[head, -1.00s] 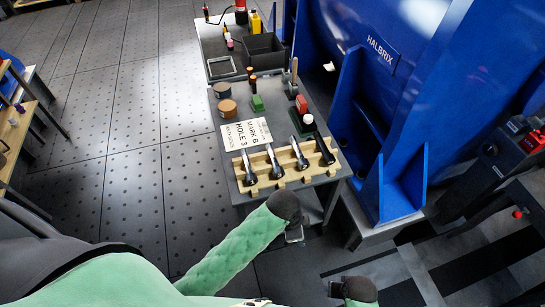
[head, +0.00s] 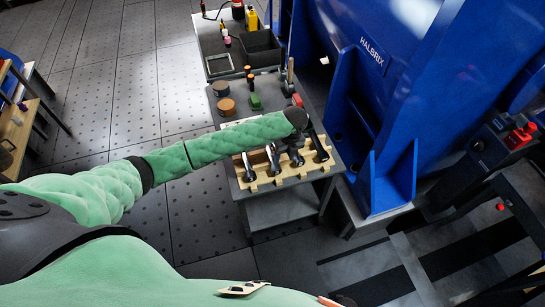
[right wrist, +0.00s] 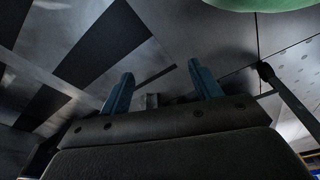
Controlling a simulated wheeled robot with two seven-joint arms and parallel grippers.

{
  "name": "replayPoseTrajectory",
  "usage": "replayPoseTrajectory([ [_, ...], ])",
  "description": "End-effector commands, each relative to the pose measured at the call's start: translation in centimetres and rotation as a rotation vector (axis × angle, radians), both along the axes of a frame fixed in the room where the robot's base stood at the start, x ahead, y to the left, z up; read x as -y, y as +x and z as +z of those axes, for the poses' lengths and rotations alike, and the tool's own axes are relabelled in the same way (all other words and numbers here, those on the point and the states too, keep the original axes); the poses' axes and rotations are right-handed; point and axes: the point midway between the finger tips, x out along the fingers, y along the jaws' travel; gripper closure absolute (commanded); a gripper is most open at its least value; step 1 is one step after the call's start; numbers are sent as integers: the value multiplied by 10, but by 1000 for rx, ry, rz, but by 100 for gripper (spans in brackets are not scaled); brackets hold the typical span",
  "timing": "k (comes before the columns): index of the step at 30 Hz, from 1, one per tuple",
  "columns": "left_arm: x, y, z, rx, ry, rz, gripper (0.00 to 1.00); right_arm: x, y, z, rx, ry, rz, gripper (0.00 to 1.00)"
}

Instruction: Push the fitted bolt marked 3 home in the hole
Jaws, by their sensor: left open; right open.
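I cannot make out a bolt marked 3 or its hole in either view. The big blue machine lettered HALBRIX (head: 398,100) stands at the right, with dark spots low on its blue base that are too small to tell. My left gripper (head: 298,140) is over the bench at the wooden rack, pointing down and open. It is largely hidden by its dark wrist, and I see nothing held. My right gripper (right wrist: 162,90) is open and empty in the right wrist view, two blue-grey fingers apart over dark floor.
The wooden rack (head: 262,185) on the bench holds several dark-headed tools. A white card (head: 240,122), mostly hidden by my arm, lies behind it. Floor left of the bench is clear.

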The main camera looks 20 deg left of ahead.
Motion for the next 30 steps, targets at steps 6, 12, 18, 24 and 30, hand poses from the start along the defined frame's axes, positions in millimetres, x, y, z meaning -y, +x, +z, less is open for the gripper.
replayPoseTrajectory([
  [6,-34,31,20,-26,44,-88,53,10,-14,-16,-1,-8,1,37],
  [12,-42,34,15,-36,53,-108,53,14,-20,-23,1,-12,2,37],
  [18,-45,32,-2,-34,53,-107,53,19,-26,-33,11,-15,5,37],
  [24,-47,30,-11,-35,52,-106,53,26,-35,-43,18,-19,9,37],
  [30,-50,25,-28,-34,53,-107,53,34,-60,-54,10,-23,12,37],
])
